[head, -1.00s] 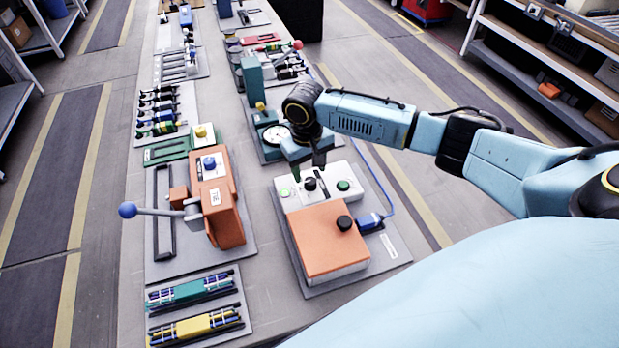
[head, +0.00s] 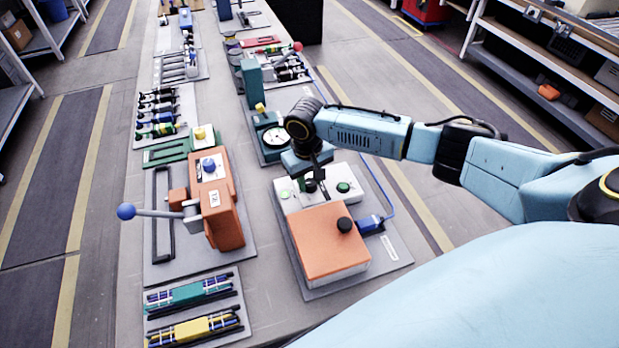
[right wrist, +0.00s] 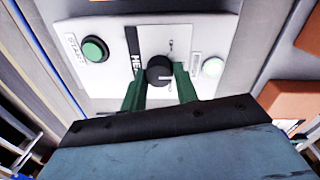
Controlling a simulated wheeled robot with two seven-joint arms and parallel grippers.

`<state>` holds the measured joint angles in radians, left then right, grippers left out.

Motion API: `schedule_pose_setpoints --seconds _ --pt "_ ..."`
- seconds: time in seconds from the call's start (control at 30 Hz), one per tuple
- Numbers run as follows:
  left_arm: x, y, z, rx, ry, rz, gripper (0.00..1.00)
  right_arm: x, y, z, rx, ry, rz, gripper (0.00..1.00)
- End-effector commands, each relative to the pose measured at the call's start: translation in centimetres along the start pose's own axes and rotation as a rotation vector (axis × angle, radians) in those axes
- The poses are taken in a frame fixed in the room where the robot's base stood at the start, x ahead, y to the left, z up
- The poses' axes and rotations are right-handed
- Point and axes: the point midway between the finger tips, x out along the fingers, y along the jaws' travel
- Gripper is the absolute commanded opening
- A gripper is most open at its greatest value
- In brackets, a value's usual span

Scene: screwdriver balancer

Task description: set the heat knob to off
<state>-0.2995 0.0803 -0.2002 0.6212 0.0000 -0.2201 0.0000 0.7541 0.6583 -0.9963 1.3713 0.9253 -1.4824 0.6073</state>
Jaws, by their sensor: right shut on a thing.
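The heat knob (right wrist: 160,72) is a black round knob with a white pointer line, on a white control panel (right wrist: 112,70). In the right wrist view its line points to the right. My right gripper (right wrist: 160,84) has its two green fingers on either side of the knob and is shut on it. In the head view my right gripper (head: 312,184) comes down onto the panel and mostly hides the knob. A dark label beside the knob is partly covered. My left gripper does not show.
A green button (head: 343,187) and a pale button (right wrist: 213,67) flank the knob. In front is an orange box (head: 320,240) with a black knob (head: 345,225) on top. An orange lever press (head: 218,200) stands to the left.

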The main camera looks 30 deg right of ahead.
Motion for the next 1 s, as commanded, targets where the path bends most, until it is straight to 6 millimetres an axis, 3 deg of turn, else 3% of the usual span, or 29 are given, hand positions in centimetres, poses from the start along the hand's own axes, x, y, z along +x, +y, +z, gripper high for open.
schedule_pose_setpoints --seconds 0.47,1.0 --pt "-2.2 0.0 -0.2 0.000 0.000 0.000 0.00 -0.3 0.0 0.0 -0.144 0.005 -0.001 0.07" --pt "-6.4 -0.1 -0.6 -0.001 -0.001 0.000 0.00 -0.3 -0.1 0.1 -0.636 0.031 0.000 0.07"
